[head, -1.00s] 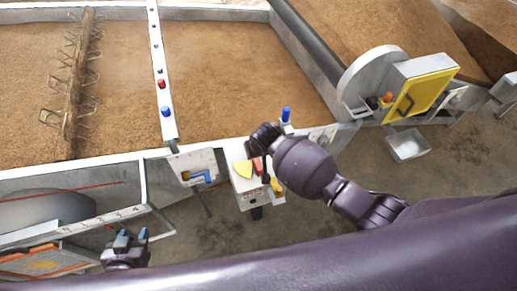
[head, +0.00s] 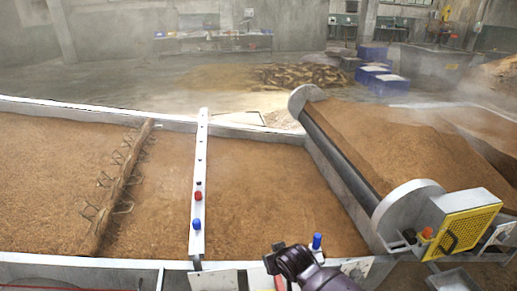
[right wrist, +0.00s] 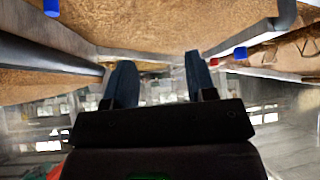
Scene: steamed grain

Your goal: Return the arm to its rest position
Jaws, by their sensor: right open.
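My right arm (head: 305,270), dark purple, comes up at the bottom middle of the head view, near the front edge of the grain bed. In the right wrist view the two dark fingers of my right gripper (right wrist: 160,80) stand apart with nothing between them. The rest of that arm is cut off by the bottom edge of the head view. My left arm and gripper are not in view.
A grain bed (head: 250,185) lies ahead, crossed by a white bar (head: 199,170) with red and blue buttons. A blue knob (head: 317,241) stands close beside my right arm. A yellow-covered drive unit (head: 466,228) is at the right.

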